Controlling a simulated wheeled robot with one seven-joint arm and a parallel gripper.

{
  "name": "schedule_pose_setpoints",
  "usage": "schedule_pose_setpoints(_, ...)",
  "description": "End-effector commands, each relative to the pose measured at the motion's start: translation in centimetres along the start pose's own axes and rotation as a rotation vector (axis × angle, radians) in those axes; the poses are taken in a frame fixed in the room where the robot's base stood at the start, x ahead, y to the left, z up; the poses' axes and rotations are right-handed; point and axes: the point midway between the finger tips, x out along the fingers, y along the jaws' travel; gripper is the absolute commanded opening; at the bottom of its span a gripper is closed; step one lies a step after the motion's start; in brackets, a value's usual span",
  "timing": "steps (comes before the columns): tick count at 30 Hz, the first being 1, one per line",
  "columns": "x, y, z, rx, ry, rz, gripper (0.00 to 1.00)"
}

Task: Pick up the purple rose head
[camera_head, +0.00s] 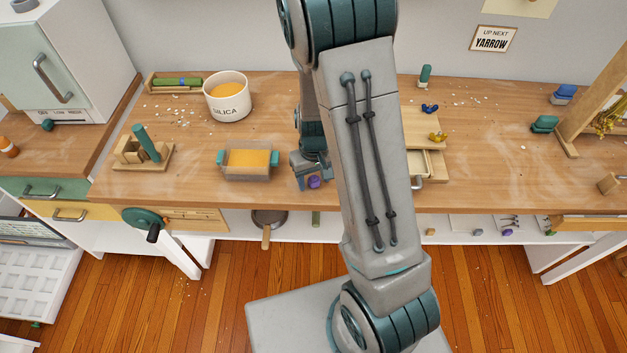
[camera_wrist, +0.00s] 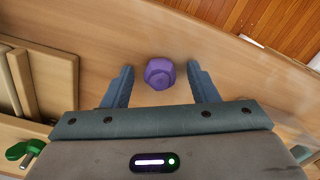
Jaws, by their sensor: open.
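The purple rose head (camera_wrist: 160,73) is a small faceted purple lump on the wooden bench top. In the wrist view it lies between the tips of my open gripper (camera_wrist: 160,80), with a gap on each side. In the head view the purple rose head (camera_head: 314,182) lies near the bench's front edge, just by my gripper (camera_head: 311,172). My arm hides part of the bench to the right of it. I cannot tell how high the fingers are above the wood.
A tray of orange material with teal handles (camera_head: 248,162) stands just left of my gripper. A white SILICA tub (camera_head: 228,97) stands behind it. A wooden stand with a green rod (camera_head: 145,150) is at the left. The bench's front edge is close by.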

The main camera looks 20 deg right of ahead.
Motion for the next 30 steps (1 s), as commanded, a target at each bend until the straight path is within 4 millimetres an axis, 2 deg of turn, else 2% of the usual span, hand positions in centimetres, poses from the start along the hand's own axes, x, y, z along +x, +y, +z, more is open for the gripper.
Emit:
schedule_pose_setpoints(3,0.0,0.0,0.0,0.0,0.0,0.0,0.54)
schedule_pose_setpoints(8,-0.1,0.0,0.0,0.0,0.001,0.0,0.09)
schedule_pose_setpoints(9,-0.1,0.0,0.0,0.0,0.001,0.0,0.06)
schedule_pose_setpoints(23,-0.5,0.0,-0.1,-0.001,0.003,0.0,0.06)
schedule_pose_setpoints(30,-2.9,0.0,-0.1,-0.001,0.006,0.0,0.06)
